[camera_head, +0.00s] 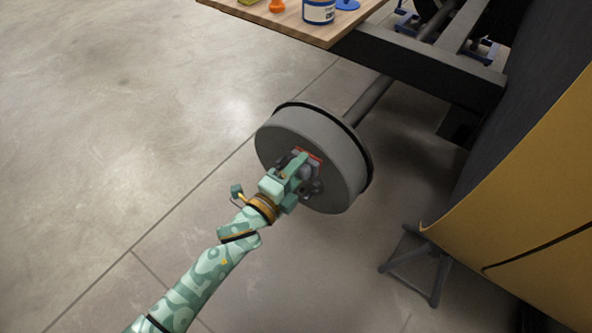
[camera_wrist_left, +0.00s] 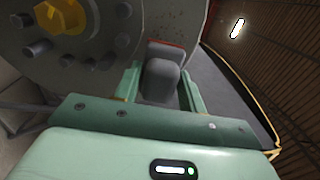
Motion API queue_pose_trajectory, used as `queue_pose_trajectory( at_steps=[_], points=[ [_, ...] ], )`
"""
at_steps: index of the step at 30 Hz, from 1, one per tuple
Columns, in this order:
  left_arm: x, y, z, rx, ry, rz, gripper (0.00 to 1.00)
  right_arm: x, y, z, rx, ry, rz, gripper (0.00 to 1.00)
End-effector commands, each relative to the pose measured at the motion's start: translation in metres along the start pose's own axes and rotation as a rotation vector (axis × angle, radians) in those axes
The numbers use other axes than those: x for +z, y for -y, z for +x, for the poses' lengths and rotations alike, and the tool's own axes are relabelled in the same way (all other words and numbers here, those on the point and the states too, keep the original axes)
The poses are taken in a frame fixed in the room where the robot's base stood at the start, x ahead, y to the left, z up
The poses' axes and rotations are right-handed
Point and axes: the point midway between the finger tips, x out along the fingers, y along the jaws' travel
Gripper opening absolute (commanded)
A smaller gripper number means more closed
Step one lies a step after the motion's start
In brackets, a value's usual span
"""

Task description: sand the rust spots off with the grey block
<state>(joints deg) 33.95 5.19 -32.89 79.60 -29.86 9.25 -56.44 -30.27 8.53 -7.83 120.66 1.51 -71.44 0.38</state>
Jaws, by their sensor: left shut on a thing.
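A grey brake drum (camera_head: 330,140) sits on the end of an axle. Its flat face (camera_wrist_left: 100,60) fills the upper left of the left wrist view, with several dark studs and a yellow hub cap (camera_wrist_left: 64,16). Small reddish-brown rust spots (camera_wrist_left: 172,25) speckle the face near its edge. My left gripper (camera_head: 298,170) is shut on the grey block (camera_wrist_left: 160,80), which has a red edge at its far end. The block is at the drum face, just below the specks; I cannot tell whether it touches. My right gripper is out of view.
A dark frame beam (camera_head: 420,65) runs behind the drum. A yellow body shell (camera_head: 530,220) and a stand (camera_head: 415,265) are at right. Floor at left is clear.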

Motion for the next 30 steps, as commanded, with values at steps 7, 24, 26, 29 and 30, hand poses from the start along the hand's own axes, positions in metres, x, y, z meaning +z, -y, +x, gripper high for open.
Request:
queue_pose_trajectory(
  at_steps=[7, 24, 26, 29, 30],
  points=[
    [0.0, 0.001, 0.0, -0.001, 0.0, 0.0, 0.22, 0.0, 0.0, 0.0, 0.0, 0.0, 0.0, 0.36],
    [0.0, 0.0, 0.009, -0.001, 0.0, 0.0, 0.22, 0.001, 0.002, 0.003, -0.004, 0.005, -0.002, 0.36],
    [0.0, 0.0, 0.01, -0.001, 0.0, 0.0, 0.22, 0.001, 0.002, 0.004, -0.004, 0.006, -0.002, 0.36],
    [0.0, 0.0, 0.012, -0.001, 0.0, 0.0, 0.22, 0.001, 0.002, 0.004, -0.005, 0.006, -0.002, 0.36],
    [0.0, 0.0, 0.013, -0.001, 0.0, 0.0, 0.22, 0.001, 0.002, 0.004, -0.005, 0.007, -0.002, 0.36]
  ],
)
